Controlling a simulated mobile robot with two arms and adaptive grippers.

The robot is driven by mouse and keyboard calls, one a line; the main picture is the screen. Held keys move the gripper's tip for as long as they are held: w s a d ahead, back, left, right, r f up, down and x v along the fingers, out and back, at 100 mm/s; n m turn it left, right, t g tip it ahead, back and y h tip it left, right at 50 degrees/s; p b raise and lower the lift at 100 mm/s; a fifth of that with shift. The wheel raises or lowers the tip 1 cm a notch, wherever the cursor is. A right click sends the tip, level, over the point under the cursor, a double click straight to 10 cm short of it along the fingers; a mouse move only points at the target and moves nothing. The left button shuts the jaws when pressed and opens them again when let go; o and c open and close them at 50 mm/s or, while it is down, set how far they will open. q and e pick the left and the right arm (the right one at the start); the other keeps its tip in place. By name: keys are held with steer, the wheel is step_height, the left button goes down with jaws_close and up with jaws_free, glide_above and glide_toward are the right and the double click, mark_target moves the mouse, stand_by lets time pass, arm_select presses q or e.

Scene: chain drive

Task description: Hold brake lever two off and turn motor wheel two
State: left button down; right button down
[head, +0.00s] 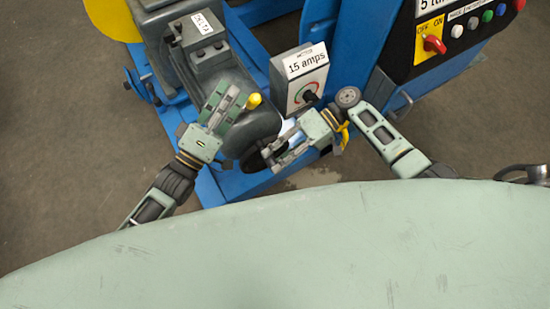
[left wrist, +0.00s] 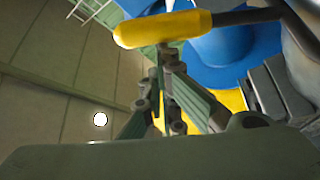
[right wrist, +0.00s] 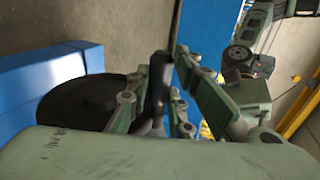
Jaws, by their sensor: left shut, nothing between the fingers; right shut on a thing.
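The brake lever shows its yellow handle (head: 254,100) beside the dark grey motor; the handle crosses the top of the left wrist view (left wrist: 165,28). My left gripper (head: 231,102) is shut and empty. Its fingertips are right at the handle, touching or nearly so, not around it. The motor wheel (head: 253,160) is a dark disc at the motor's near end, partly hidden in the head view; it is clearer in the right wrist view (right wrist: 75,108). My right gripper (head: 270,153) is shut on the wheel's upright black handle (right wrist: 159,70).
A box labelled "15 amps" (head: 305,66) with a knob stands just above my right gripper. A control panel (head: 450,40) with a red switch and several buttons is at the upper right. Blue frame beams (head: 225,188) run under the motor. A pale green surface (head: 280,250) fills the front.

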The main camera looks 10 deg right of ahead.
steer(key=shift+d+f, duration=0.25)
steer(key=shift+d, duration=0.1)
steer(key=c, duration=1.6)
jaws_free()
steer(key=shift+o, duration=0.2)
steer(key=shift+r, duration=0.15)
steer(key=v, duration=0.7)
steer(key=shift+w+d+r, duration=0.1)
